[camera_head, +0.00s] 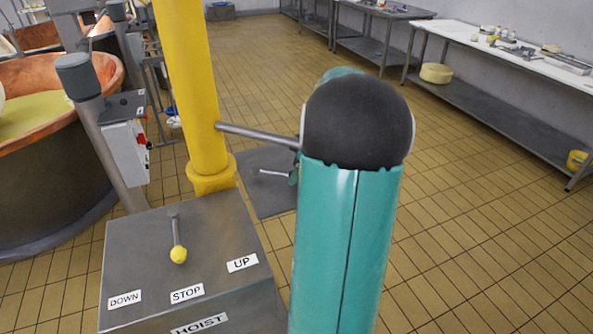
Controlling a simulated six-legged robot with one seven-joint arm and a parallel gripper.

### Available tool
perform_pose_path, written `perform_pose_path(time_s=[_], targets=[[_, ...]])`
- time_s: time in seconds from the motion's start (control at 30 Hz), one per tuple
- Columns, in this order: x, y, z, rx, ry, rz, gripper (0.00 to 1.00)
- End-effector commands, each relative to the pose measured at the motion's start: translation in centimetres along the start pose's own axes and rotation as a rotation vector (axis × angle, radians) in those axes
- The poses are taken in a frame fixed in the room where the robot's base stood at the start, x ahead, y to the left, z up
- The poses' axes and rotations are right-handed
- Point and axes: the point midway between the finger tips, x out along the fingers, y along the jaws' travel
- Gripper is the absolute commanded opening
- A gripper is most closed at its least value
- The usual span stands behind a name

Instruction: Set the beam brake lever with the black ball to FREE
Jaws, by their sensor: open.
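No black ball and no FREE label show in the camera_head view. A thin grey rod (258,136) sticks out from the yellow column (190,90) to the right. Its far end is hidden behind my teal and black arm. Behind and below it, a dark grey panel (265,200) carries a short light-grey lever (271,173); its right end runs up to my arm, and I cannot tell whether a ball is there. My gripper is not in view.
The grey hoist box (125,245) stands in front with a yellow-ball lever (178,254) pointing at STOP. A copper vat (50,150) and a post with a white switch box (127,152) stand left. Long benches (480,40) line the right. Tiled floor is clear between.

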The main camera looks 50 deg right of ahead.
Motion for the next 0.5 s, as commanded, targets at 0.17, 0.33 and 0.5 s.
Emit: perform_pose_path(time_s=[0.17, 0.33, 0.5], targets=[[0.80, 0.01, 0.09, 0.003, -0.001, -0.002, 0.50], [0.79, 0.02, 0.08, 0.003, -0.001, -0.001, 0.50], [0.77, 0.02, 0.09, 0.003, -0.001, -0.001, 0.19]])
